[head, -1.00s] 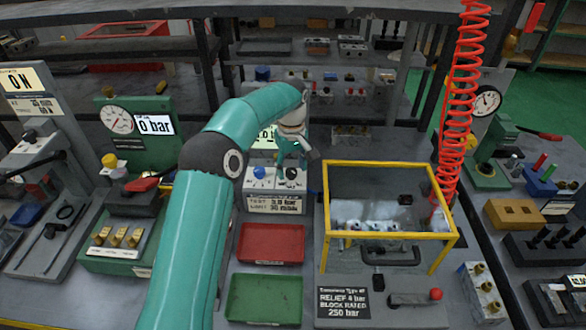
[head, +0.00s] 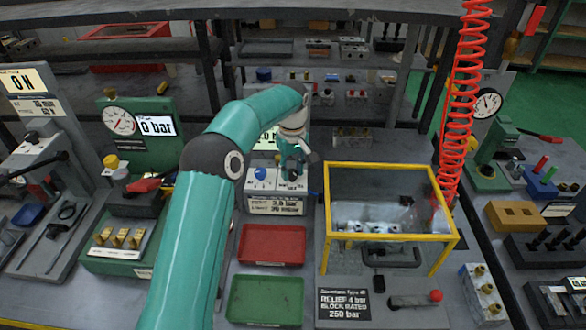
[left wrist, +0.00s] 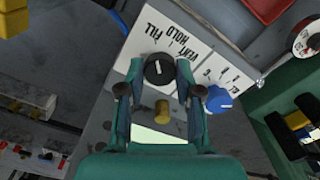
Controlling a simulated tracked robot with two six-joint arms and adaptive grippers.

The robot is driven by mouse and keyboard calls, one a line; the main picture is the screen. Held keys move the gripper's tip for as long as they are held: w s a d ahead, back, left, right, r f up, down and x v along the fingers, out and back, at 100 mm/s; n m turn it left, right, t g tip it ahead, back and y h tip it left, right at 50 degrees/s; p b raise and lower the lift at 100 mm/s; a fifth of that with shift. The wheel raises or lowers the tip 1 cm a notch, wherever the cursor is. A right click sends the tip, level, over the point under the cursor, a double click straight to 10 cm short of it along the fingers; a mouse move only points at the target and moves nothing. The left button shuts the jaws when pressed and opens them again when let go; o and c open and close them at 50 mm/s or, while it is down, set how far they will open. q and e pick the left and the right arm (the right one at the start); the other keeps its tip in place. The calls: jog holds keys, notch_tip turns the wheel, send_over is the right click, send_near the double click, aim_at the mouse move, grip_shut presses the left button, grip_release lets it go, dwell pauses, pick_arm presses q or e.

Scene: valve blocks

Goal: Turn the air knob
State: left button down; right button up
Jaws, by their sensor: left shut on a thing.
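The control box (head: 276,205) stands at mid-table with a white, labelled top. It carries a blue knob (head: 261,173) on the left and a black knob, which my gripper mostly hides in the head view. In the left wrist view the black knob (left wrist: 159,70) has a white pointer mark and the words FILL, HOLD and VENT beside it. My left gripper (head: 293,174) reaches down over the right part of the box, its fingers shut on the black knob. The blue knob (left wrist: 218,99) is just outside the right finger. My right gripper is not in view.
A yellow-framed clear guard (head: 388,236) stands right of the box. A red tray (head: 271,245) and a green tray (head: 265,299) lie in front of it. A gauge stand (head: 135,135) reading 0 bar is at left. A coiled red hose (head: 462,100) hangs at right.

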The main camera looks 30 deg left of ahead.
aim_at(293, 171)
pick_arm(q)
jog(key=m+p, duration=0.1)
jog(key=m, duration=0.1)
jog(key=m+p, duration=0.1)
jog(key=m, duration=0.1)
jog(key=shift+w+d+r, duration=0.1)
jog(key=shift+w+r, duration=0.05)
jog(key=shift+r, duration=0.05)
jog(key=shift+m+p, duration=0.9)
jog(key=shift+m, duration=1.3)
jog(key=c, duration=0.8)
grip_release()
jog(key=shift+f, duration=0.15)
jog(key=shift+o, duration=0.2)
notch_tip(293, 171, up, 12)
jog(key=shift+f, duration=0.1)
